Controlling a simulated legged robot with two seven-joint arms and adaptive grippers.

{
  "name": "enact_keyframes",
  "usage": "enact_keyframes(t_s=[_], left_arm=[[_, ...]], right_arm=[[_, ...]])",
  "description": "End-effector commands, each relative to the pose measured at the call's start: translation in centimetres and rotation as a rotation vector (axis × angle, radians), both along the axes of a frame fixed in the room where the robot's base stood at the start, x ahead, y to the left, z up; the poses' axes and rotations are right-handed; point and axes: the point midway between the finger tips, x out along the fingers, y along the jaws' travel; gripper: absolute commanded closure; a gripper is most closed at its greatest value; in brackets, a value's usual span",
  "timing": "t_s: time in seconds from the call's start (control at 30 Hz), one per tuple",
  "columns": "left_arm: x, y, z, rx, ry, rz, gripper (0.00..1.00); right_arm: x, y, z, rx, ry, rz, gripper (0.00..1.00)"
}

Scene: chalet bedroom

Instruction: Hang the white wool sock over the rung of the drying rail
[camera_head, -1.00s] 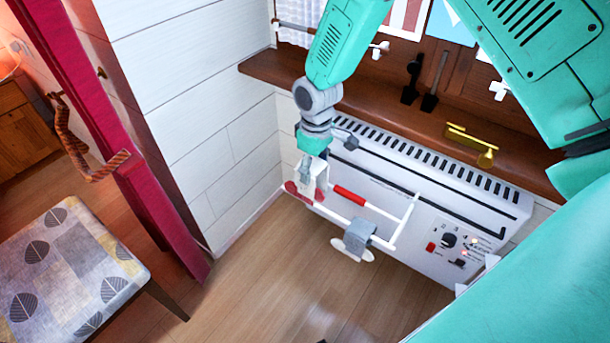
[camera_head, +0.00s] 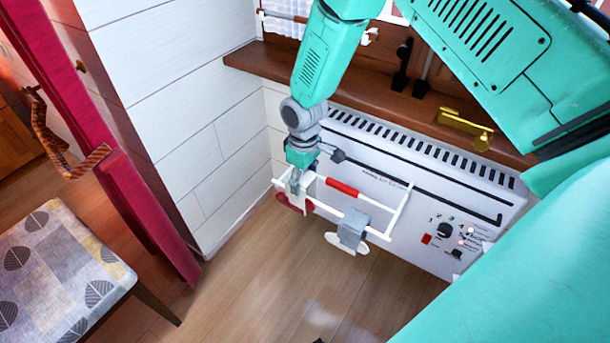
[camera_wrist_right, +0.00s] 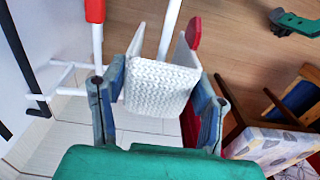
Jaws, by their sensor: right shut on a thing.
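The white wool sock (camera_wrist_right: 160,88) is a folded white knit band between the fingers of my right gripper (camera_wrist_right: 158,94) in the wrist view. A red end shows beside it, and the red part also shows below the gripper in the head view. My right gripper (camera_head: 299,180) is shut on the sock at the left end of the outer rung (camera_head: 327,208) of the white drying rail (camera_head: 402,207). The sock appears draped across the rung, but the fingers hide part of the contact. My left gripper is in neither view.
A grey item with a white end (camera_head: 352,228) hangs farther right on the same rung. A red sleeve (camera_head: 342,187) is on the inner bar. The heater (camera_head: 420,215) stands behind, below the wooden sill (camera_head: 345,83). A patterned seat (camera_head: 55,265) is at left.

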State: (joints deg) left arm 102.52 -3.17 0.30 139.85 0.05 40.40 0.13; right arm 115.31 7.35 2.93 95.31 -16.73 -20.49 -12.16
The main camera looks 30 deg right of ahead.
Motion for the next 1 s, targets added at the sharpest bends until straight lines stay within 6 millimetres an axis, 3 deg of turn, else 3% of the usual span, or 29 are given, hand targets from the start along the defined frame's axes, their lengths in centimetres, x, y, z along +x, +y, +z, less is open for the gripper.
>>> enact_keyframes(t_s=[0.5,1.0], left_arm=[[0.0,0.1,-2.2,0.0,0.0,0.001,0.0],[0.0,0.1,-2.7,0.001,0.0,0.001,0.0]], right_arm=[[0.0,-0.2,-4.4,0.005,0.0,0.001,0.75],[0.0,-0.1,-5.6,0.003,0.0,0.001,0.75]])
